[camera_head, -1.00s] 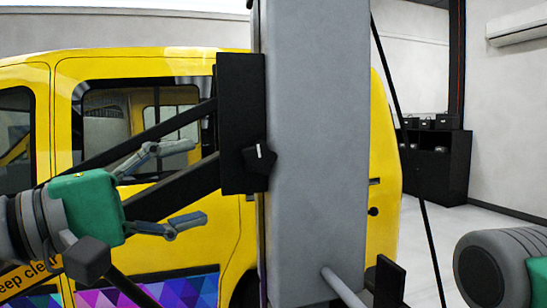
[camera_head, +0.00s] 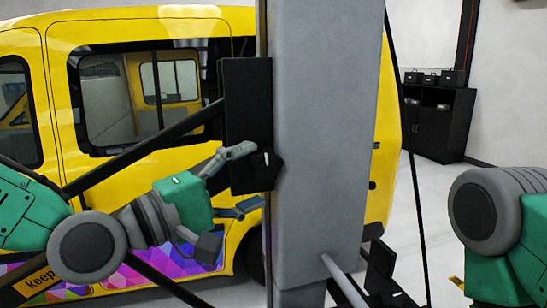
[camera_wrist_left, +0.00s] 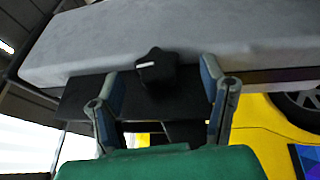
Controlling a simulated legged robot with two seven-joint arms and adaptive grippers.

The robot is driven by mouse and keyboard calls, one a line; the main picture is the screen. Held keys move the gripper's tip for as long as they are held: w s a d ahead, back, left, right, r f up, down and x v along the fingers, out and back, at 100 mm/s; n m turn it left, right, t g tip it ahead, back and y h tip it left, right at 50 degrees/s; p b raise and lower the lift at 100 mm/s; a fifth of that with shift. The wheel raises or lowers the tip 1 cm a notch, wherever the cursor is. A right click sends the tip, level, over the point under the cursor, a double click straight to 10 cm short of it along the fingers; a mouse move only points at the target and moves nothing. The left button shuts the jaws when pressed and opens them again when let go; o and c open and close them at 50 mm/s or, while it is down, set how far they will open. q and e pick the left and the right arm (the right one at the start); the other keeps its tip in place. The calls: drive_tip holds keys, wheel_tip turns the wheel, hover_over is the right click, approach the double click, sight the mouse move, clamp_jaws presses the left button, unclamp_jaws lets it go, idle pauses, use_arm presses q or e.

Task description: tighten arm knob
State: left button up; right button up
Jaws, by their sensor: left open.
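The arm knob (camera_head: 266,164) is a black lobed knob with a white mark, on a black plate (camera_head: 246,90) fixed to the grey column (camera_head: 328,140). My left gripper (camera_head: 252,178) is open, its two fingers pointing at the knob, one above and one below its height. In the left wrist view the knob (camera_wrist_left: 157,68) shows between and just beyond the spread fingertips (camera_wrist_left: 162,84). The fingers look apart from the knob, and nothing is held. My right gripper is out of view; only part of the right arm shows at the right.
A yellow van (camera_head: 130,70) with a purple patterned panel stands behind. Black bars (camera_head: 150,150) run from the plate to the left, close by my left arm. A thin black pole stands right of the column.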

sight(267, 167)
use_arm(q)
drive_tip(key=shift+w+a+r+p, duration=0.15)
drive_tip(key=shift+w, duration=0.45)
drive_tip(key=shift+w+a+r+p, duration=0.1)
drive_tip(key=shift+w+a+p, duration=0.05)
drive_tip(key=shift+w, duration=0.4)
drive_tip(key=shift+d, duration=1.85)
drive_tip(key=c, duration=1)
drive_tip(key=shift+a, duration=0.25)
drive_tip(key=shift+c, duration=1)
drive_tip(key=shift+w+a, duration=0.15)
drive_tip(key=shift+a, duration=0.1)
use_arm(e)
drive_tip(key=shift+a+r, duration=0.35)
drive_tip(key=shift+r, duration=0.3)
